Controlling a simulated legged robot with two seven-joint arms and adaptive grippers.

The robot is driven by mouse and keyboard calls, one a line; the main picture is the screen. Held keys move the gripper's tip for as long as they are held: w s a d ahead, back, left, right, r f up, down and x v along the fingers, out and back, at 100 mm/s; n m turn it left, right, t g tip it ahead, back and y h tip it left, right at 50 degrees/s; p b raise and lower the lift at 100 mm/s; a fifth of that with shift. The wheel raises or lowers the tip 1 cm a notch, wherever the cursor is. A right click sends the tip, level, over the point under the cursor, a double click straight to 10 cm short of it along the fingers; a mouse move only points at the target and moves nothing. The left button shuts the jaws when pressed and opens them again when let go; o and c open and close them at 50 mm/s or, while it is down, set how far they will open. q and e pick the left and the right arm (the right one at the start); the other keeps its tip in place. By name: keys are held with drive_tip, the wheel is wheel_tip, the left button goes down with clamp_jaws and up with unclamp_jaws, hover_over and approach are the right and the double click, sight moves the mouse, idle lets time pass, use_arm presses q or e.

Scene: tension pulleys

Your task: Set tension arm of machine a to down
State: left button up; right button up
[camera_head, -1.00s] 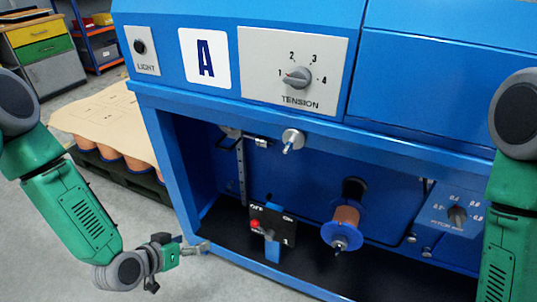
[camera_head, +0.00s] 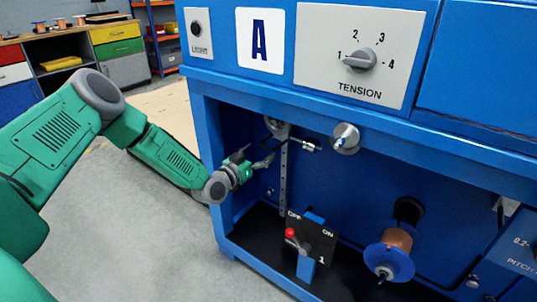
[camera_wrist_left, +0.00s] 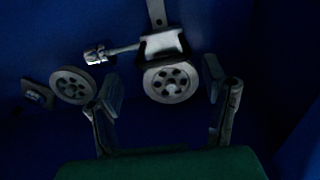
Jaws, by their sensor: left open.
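Machine A, a blue cabinet (camera_head: 225,90) with a white "A" sign (camera_head: 260,40), fills the right of the head view. Inside its open bay, a metal pulley assembly (camera_head: 277,128) sits at the upper left, with a thin rod (camera_head: 308,145) out to the right and a perforated bar (camera_head: 284,180) hanging down. My left gripper (camera_head: 262,160) is open just left of the bar, inside the bay. In the left wrist view, a spoked pulley wheel (camera_wrist_left: 172,82) lies between the open fingers (camera_wrist_left: 160,90), with no grasp visible. My right gripper is out of view.
A tension dial (camera_head: 360,60) is on the upper panel. An OFF/ON switch box (camera_head: 310,245) with a red-tipped lever and a copper spool (camera_head: 395,240) are lower in the bay. A second wheel (camera_wrist_left: 72,86) is left in the wrist view. The bay's left post (camera_head: 208,150) borders my arm.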

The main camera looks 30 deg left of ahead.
use_arm(q)
drive_tip(key=w+b, duration=0.1)
drive_tip(key=w, duration=0.3)
drive_tip(key=shift+w+d, duration=0.1)
drive_tip(key=c, duration=1.4)
drive_tip(key=f, duration=2)
drive_tip(key=shift+d+f, duration=0.1)
drive_tip(key=shift+d, duration=0.1)
drive_tip(key=shift+c, duration=0.2)
drive_tip(key=shift+f, duration=0.1)
drive_tip(key=o, duration=1.4)
drive_tip(key=shift+o, duration=0.2)
drive_tip(key=shift+f, duration=0.15)
